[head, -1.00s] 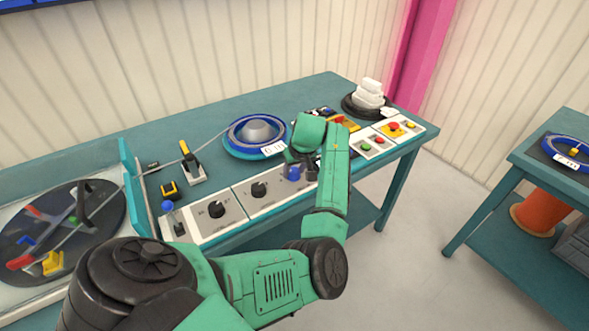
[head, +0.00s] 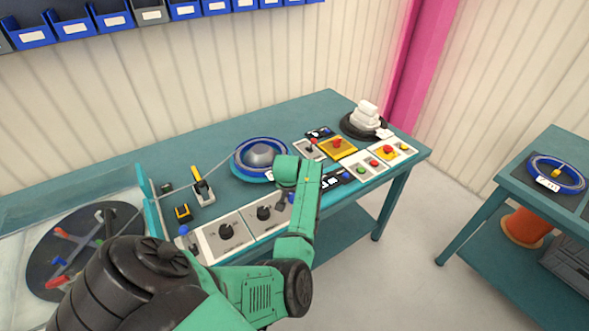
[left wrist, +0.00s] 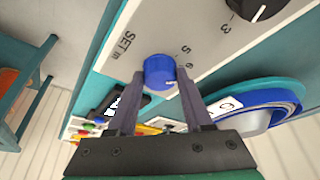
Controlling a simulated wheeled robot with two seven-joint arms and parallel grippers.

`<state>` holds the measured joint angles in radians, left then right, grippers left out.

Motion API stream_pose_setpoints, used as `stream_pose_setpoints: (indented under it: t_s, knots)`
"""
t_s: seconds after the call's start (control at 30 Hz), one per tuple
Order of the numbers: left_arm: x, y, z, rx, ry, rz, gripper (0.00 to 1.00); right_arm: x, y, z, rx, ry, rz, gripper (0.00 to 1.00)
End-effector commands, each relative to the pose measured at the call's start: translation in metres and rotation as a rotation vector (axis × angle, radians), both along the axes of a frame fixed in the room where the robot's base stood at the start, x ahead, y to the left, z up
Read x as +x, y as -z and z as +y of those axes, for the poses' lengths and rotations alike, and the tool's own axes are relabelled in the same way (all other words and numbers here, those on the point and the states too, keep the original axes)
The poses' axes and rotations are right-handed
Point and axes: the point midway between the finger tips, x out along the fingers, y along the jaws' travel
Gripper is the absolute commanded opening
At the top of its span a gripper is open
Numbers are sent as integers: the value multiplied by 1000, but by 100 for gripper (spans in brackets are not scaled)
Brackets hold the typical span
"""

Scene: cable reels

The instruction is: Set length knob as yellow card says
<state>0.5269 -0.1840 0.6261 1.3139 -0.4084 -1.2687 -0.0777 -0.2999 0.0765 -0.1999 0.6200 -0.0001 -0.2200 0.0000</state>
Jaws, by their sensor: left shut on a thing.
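The blue knob (left wrist: 159,72) sits on a white panel (left wrist: 190,30) printed "SET m", with 5 and 6 beside it. My left gripper (left wrist: 160,85) is shut on this blue knob, one dark finger on each side. Its pointer mark is not clear to me. In the head view my left wrist (head: 300,172) covers most of the gripper and knob. Black dials (head: 226,231) and (head: 263,213) stand on the panels to the left. I cannot make out a yellow card. My right gripper is not in view.
A blue cable coil (head: 261,155) lies on the teal bench (head: 310,110) behind the panels. A yellow panel with a red button (head: 337,148) stands right of it. A dark reel disc (head: 45,250) is at the left. Another table (head: 560,145) stands at the right, across open floor.

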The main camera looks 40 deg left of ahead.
Motion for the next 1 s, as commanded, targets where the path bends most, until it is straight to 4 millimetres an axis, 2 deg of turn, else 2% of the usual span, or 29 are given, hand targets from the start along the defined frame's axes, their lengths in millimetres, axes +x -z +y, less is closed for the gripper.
stream_pose_setpoints:
  t_s: [0.17,0.6,0.63,0.7,1.0]
  knots:
    - [0,-1,1,1,45,1,0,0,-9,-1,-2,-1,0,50]
    - [0,0,1,2,59,-1,0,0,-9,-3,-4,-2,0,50]
    - [0,0,1,2,59,-1,54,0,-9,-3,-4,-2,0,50]
    - [0,0,1,1,58,-2,81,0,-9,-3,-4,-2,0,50]
    - [0,0,0,1,58,-1,81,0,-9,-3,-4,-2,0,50]
